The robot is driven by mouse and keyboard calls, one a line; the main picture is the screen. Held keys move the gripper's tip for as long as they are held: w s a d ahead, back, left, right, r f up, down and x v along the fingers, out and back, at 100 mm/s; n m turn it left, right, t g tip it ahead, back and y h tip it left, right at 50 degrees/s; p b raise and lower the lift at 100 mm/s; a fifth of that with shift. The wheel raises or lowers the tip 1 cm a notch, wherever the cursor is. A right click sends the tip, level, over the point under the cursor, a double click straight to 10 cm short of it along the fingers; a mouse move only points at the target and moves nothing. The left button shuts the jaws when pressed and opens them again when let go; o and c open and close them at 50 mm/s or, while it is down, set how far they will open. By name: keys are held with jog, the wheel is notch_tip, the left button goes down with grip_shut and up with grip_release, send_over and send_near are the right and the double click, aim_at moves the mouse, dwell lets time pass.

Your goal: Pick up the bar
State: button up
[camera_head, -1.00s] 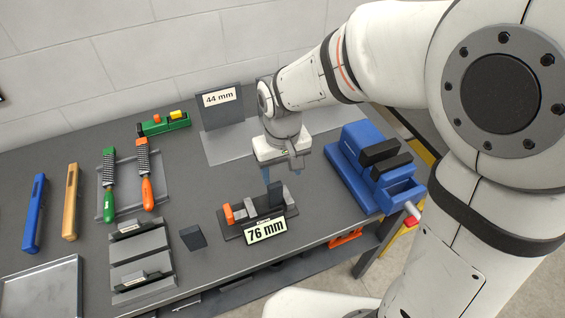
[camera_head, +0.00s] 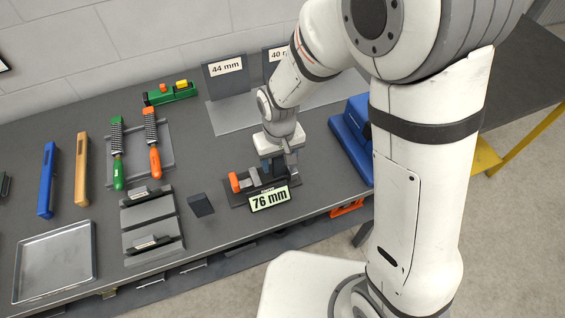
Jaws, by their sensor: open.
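A short grey metal bar (camera_head: 254,177) sits in the dark measuring fixture (camera_head: 236,200), beside its orange knob (camera_head: 234,182). The "76 mm" sign (camera_head: 270,199) stands at the fixture's front. My gripper (camera_head: 275,169) is open and points down over the fixture's right part, just right of the grey bar. The white gripper body and the fingers hide the fixture's back right, and I cannot tell whether the fingertips touch anything.
A dark block (camera_head: 201,205) and a grey two-slot rack (camera_head: 151,213) lie left of the fixture. A blue vise (camera_head: 352,137) is right, partly behind my arm. "44 mm" stand (camera_head: 226,77) is behind.

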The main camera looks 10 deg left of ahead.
jog(key=shift+c, duration=0.5)
grip_shut()
jog(key=shift+r, duration=0.1)
